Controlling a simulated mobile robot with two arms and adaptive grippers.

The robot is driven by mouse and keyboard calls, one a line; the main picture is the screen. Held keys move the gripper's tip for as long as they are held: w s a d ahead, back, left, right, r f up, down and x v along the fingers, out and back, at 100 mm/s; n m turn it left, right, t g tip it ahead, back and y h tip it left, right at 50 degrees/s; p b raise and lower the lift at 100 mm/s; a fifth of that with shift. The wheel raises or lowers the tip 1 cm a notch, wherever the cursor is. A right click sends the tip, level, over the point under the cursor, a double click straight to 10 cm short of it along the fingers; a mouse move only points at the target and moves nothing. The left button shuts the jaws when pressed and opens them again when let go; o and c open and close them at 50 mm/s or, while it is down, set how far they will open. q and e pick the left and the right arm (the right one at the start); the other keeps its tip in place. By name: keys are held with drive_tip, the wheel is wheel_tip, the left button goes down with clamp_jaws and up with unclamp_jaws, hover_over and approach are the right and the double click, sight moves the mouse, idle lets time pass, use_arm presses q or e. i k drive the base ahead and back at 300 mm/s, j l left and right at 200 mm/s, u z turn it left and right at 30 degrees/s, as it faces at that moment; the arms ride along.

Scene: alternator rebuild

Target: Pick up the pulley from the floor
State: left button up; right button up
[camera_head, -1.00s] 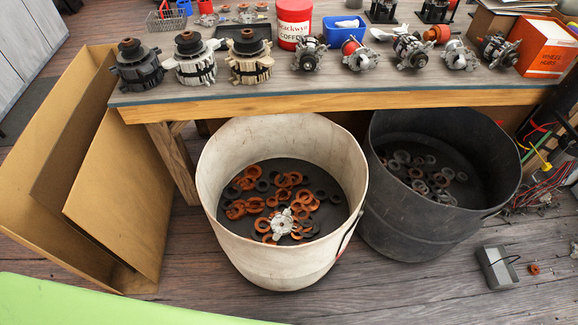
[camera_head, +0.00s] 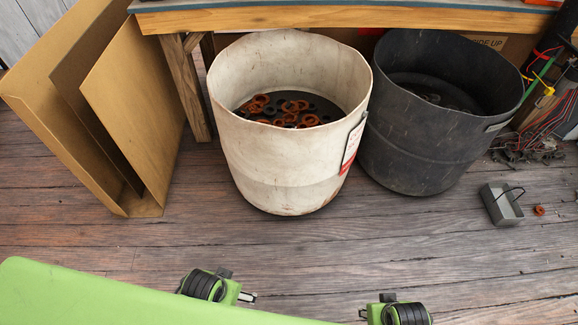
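A small orange-brown round part (camera_head: 539,210) lies on the wooden floor at the right, just right of a small grey open box (camera_head: 502,204). It is the only pulley-like piece I can make out on the floor, but it is too small to be sure of its shape. Neither of my grippers shows in the view.
A white bin (camera_head: 290,165) with orange and dark rings and a black bin (camera_head: 425,145) stand by the workbench (camera_head: 350,18). Folded cardboard (camera_head: 135,110) leans at left. Tangled wires (camera_head: 545,140) lie at right. The floor between is clear.

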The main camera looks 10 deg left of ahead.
sight(538, 211)
drive_tip(key=z, duration=1.7)
